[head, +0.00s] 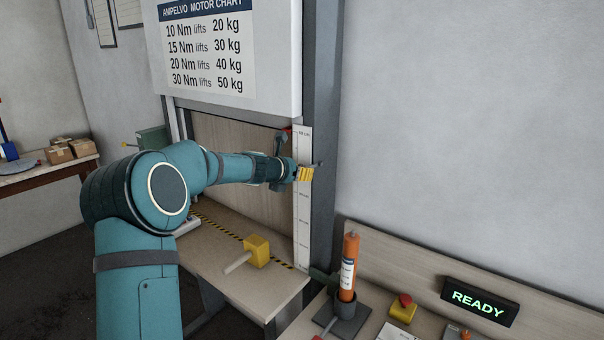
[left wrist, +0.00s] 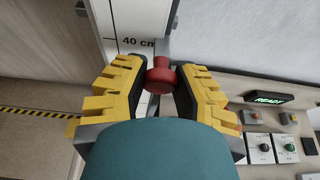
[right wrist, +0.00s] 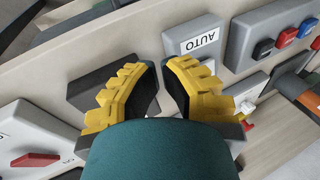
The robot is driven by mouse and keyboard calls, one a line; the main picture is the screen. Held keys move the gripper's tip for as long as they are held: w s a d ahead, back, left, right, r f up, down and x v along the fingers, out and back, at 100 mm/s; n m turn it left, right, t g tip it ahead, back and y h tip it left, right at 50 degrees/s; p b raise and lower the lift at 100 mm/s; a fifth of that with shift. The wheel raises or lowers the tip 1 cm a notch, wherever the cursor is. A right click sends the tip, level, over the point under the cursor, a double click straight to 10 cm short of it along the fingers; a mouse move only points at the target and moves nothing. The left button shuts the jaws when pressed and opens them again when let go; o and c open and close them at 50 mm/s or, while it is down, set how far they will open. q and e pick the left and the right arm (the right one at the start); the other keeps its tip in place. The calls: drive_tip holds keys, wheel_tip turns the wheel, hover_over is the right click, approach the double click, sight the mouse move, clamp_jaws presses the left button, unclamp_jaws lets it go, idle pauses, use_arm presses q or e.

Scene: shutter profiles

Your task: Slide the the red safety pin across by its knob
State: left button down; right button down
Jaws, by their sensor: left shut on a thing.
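The safety pin's red knob (left wrist: 160,76) sits between the two yellow-and-black fingers of my left gripper (left wrist: 158,74), just below the "40 cm" mark in the left wrist view. The fingers are shut on it. In the head view my left gripper (head: 306,173) is at the white height scale (head: 301,225) beside the frame post, and its fingers hide the knob. My right gripper (right wrist: 160,65) shows only in the right wrist view.
A yellow-headed mallet (head: 256,250) lies on the bench below my left arm. An orange cylinder (head: 349,266) stands in a dark holder to the right. A lit "READY" sign (head: 479,300) and a red button on a yellow box (head: 403,309) are at the lower right.

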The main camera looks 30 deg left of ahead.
use_arm(q)
drive_tip(key=shift+a+r, duration=0.1)
drive_tip(key=shift+r, duration=0.2)
use_arm(e)
drive_tip(key=shift+d, duration=0.2)
use_arm(q)
drive_tip(key=c, duration=0.7)
unclamp_jaws()
drive_tip(key=shift+a, duration=0.1)
use_arm(e)
drive_tip(key=shift+w, duration=0.1)
use_arm(q)
drive_tip(key=shift+o, duration=0.3)
drive_tip(key=shift+f, duration=0.15)
use_arm(e)
drive_tip(key=shift+a, duration=0.1)
use_arm(q)
drive_tip(key=d+v, duration=0.1)
drive_tip(key=v, duration=1.1)
drive_tip(key=shift+a, duration=0.4)
